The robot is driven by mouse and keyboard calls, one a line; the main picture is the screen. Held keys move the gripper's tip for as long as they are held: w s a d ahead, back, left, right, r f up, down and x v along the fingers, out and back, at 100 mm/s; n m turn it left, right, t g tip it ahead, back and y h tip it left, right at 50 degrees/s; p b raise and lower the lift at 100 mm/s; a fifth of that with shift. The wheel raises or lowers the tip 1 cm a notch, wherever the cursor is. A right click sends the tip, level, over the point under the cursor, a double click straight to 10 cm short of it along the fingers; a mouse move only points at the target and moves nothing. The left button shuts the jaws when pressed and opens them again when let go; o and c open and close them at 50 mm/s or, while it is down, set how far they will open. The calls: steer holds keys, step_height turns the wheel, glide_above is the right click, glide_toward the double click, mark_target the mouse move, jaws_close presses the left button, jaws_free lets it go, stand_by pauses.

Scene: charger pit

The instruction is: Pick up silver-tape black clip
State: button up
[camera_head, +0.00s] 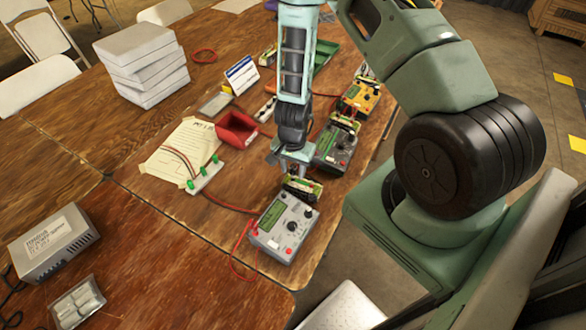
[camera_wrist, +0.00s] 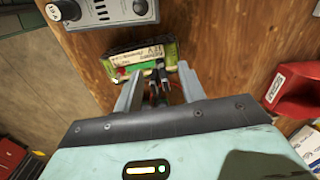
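A small dark clip (camera_wrist: 161,76) shows in the wrist view beside the near edge of a green-and-white labelled battery-like block (camera_wrist: 135,58). Whether it bears silver tape is too small to tell. My gripper (camera_wrist: 157,82) points down at it, its two grey fingers apart on either side of the clip, with a visible gap and no clear contact. In the head view my gripper (camera_head: 291,160) is low over the table, just behind the block (camera_head: 303,188), which lies against a grey meter (camera_head: 285,226). The clip cannot be made out in the head view.
A red bin (camera_head: 236,130) stands left of my gripper, near a paper sheet (camera_head: 181,150) and a white strip with green clips (camera_head: 205,175). A dark meter (camera_head: 336,146) and a yellow meter (camera_head: 358,97) stand farther back. The table's right edge is close.

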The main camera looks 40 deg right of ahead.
mark_target(293, 166)
steer(key=shift+f, duration=0.2)
steer(key=c, duration=0.9)
steer(key=shift+o, duration=0.2)
steer(key=shift+r, duration=0.1)
step_height(293, 166, up, 10)
steer(key=shift+f, duration=0.1)
